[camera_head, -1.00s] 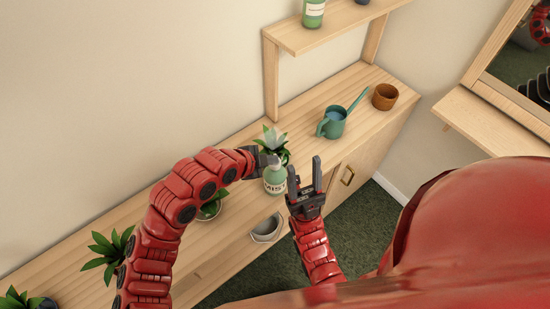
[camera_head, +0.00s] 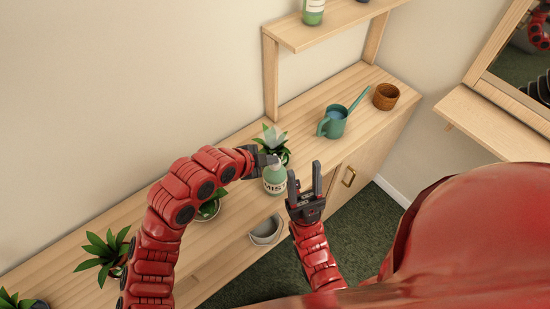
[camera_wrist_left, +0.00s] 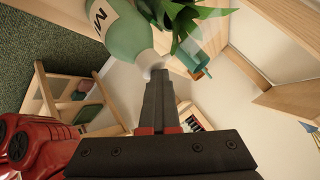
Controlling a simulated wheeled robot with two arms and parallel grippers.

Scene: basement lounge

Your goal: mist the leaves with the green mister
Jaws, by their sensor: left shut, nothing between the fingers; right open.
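The green mister (camera_head: 275,182), a bottle with a label ending in "MIST", stands upright near the front edge of the wooden counter. It also shows in the left wrist view (camera_wrist_left: 122,38). My left gripper (camera_head: 268,161) is shut and empty, with its fingertips at the mister's pale spray head; the left wrist view shows the closed tips (camera_wrist_left: 160,78) there. A leafy plant (camera_head: 284,155) stands just behind the mister, partly hidden by it. A pale, translucent mist-like patch (camera_head: 273,136) hangs over its leaves. My right gripper (camera_head: 304,170) is open and empty, right of the mister.
A teal watering can (camera_head: 332,124) and a brown pot (camera_head: 385,97) stand farther right on the counter (camera_head: 300,122). Other plants (camera_head: 103,252) stand to the left. A raised shelf (camera_head: 335,28) holds a green bottle (camera_head: 314,10).

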